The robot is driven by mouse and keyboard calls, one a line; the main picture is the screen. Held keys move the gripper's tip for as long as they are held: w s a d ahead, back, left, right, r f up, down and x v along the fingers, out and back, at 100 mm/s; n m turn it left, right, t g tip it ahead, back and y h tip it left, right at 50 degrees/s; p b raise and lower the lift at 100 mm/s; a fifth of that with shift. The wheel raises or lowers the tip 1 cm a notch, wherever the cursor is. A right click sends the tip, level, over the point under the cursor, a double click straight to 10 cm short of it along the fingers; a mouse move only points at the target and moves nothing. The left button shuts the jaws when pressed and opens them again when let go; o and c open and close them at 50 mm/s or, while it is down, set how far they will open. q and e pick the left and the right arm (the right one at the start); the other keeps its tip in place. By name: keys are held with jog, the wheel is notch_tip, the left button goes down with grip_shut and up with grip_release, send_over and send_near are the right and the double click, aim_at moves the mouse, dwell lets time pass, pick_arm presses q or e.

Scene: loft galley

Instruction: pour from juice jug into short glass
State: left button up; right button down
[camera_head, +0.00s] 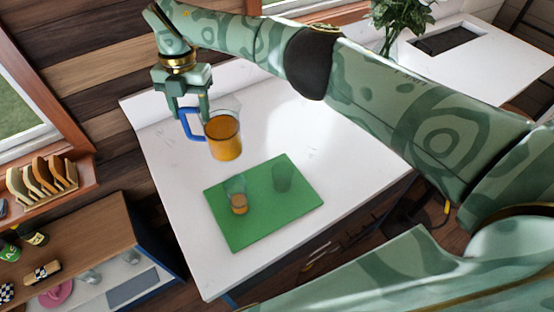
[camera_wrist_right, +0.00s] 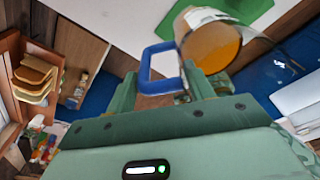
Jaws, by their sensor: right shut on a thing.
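The juice jug (camera_head: 224,137) is clear, with a blue handle (camera_head: 191,124) and much orange juice inside. My right gripper (camera_head: 188,108) is shut on the handle, and the jug looks about upright behind the green mat (camera_head: 245,233). Whether it touches the counter is hard to tell. The jug also shows in the right wrist view (camera_wrist_right: 212,42), by the fingers. Two clear glasses stand on the mat. The left, narrower glass (camera_head: 238,197) has a little orange juice at its bottom. The right glass (camera_head: 283,178) looks shorter, wider and empty. My left gripper is out of view.
The white counter (camera_head: 182,205) is clear around the mat. A toast rack (camera_head: 43,183) and a wooden shelf (camera_head: 75,240) with small items stand at the left. A plant (camera_head: 400,18) is at the back right.

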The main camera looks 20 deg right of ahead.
pick_arm(q)
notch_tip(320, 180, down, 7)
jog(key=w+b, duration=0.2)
jog(key=b, duration=0.5)
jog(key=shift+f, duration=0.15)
pick_arm(e)
notch_tip(320, 180, down, 14)
jog(key=shift+w, duration=0.4)
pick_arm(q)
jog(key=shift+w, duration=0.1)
pick_arm(e)
jog(key=shift+r, duration=0.1)
